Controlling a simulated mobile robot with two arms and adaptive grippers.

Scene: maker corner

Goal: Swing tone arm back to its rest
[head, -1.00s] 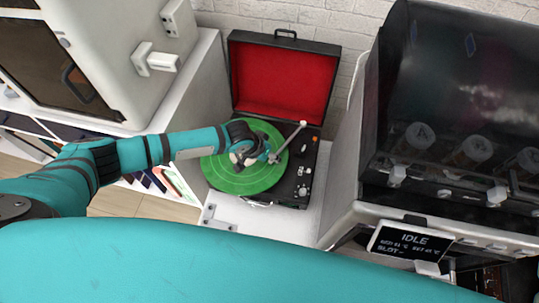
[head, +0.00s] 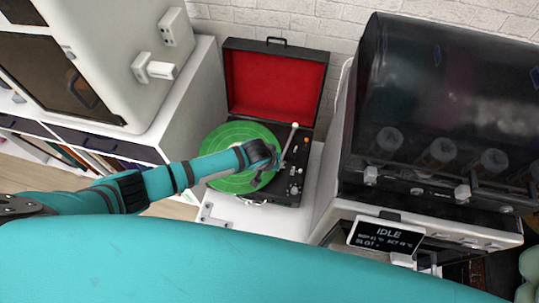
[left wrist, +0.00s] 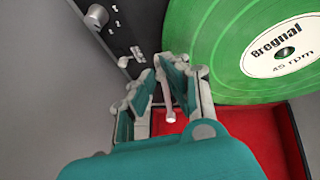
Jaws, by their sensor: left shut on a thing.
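The record player (head: 294,186) is an open black case with a red-lined lid (head: 275,85). A green record (head: 228,180) lies on it and also shows in the left wrist view (left wrist: 235,60). The pale tone arm (head: 289,142) runs from its pivot at the back right toward my gripper. My left gripper (head: 272,172) is low over the record's right edge. In the left wrist view its fingers (left wrist: 165,92) are closed around the tone arm (left wrist: 169,113). The arm's front end and its rest are hard to make out. My right gripper is not in view.
Knobs and switches (head: 297,172) sit on the deck right of the record. A dark-fronted machine with an IDLE display (head: 385,236) stands close on the right. A white cabinet (head: 195,95) stands on the left, with a brick wall behind.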

